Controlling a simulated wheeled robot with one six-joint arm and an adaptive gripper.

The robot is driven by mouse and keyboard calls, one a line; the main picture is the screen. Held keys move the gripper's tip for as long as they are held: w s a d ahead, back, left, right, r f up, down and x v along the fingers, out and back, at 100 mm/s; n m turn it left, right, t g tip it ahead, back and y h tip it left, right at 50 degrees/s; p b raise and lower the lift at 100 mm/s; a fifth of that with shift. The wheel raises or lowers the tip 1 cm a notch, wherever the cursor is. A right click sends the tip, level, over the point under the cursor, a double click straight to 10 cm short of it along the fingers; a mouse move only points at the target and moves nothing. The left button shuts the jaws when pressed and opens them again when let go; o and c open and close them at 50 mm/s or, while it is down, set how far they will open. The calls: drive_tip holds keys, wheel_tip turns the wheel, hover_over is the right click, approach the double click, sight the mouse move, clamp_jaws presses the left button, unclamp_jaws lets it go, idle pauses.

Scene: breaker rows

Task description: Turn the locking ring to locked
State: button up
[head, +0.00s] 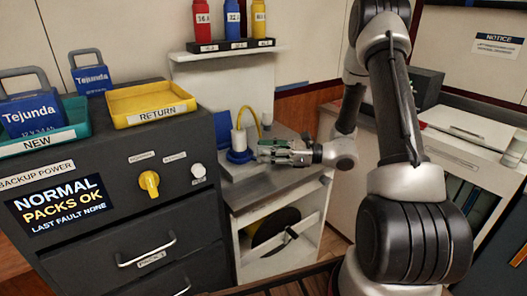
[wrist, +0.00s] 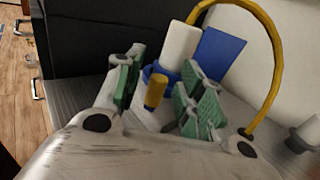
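The blue locking ring (head: 240,157) sits around the foot of a white upright cylinder (head: 239,139) on the grey counter. In the wrist view the ring (wrist: 149,70) is partly hidden behind my fingers and a short yellow lever (wrist: 156,92), which points from it toward my gripper. My gripper (head: 262,151), with green finger pads, is just right of the ring in the head view. In the wrist view my gripper (wrist: 160,93) is open, the lever between its fingers with a gap visible at the left. I cannot read any locked mark.
A yellow cable (wrist: 270,45) arches over at the right, and a blue panel (wrist: 222,52) stands behind the cylinder. A dark cabinet (head: 85,150) with drawers and a yellow knob (head: 149,183) stands left. A shelf (head: 228,53) holding several coloured packs is above.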

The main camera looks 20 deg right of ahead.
drive_tip(key=shift+w+a, duration=0.2)
drive_tip(key=shift+a, duration=0.35)
clamp_jaws()
